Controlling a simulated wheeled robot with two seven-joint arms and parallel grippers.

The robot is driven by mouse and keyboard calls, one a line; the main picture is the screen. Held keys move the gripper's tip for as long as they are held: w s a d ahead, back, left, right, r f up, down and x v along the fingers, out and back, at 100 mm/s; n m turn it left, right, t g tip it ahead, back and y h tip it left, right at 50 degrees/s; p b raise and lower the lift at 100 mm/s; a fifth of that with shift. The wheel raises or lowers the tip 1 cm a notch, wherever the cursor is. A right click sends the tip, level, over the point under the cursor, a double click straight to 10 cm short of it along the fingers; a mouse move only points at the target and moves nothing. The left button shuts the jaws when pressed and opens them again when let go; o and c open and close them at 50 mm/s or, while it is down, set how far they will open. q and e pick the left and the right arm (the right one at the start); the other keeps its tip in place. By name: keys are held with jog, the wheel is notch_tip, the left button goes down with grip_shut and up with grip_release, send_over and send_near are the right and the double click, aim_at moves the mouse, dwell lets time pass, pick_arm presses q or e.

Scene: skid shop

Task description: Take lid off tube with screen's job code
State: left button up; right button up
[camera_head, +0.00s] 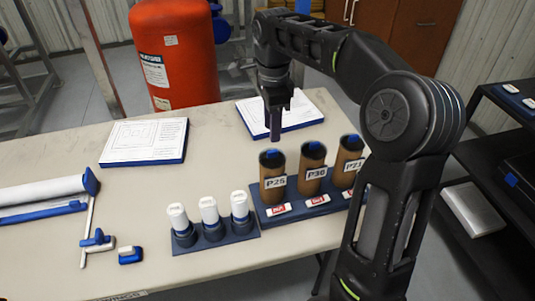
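Three brown tubes with dark tops and blue knobs stand upright in a dark blue rack (262,218) on the table. The left tube (272,196) is labelled P25 and the middle tube (312,165) P30. The right tube (348,162) has a label starting with P2, partly hidden by my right arm. My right gripper (276,135) points down just above and behind the P25 tube, apart from its lid (272,158). Its fingers overlap in this view, so I cannot tell their opening. My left gripper is out of view. No screen with a job code is visible.
Three white-topped cylinders (209,208) stand in a blue holder left of the rack. Two flat blue-edged boards (144,141) lie behind. A white roll (40,192) and blue-ended tool (97,240) lie left. A red tank (175,55) stands behind the table; black shelves (490,150) stand right.

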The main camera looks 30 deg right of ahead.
aim_at(273, 151)
jog(key=shift+f+b, duration=0.55)
jog(key=shift+f, duration=0.85)
notch_tip(273, 151, down, 5)
jog(key=shift+d+f+p, duration=0.1)
jog(key=shift+p, duration=0.4)
jog(key=shift+c, duration=0.5)
grip_shut()
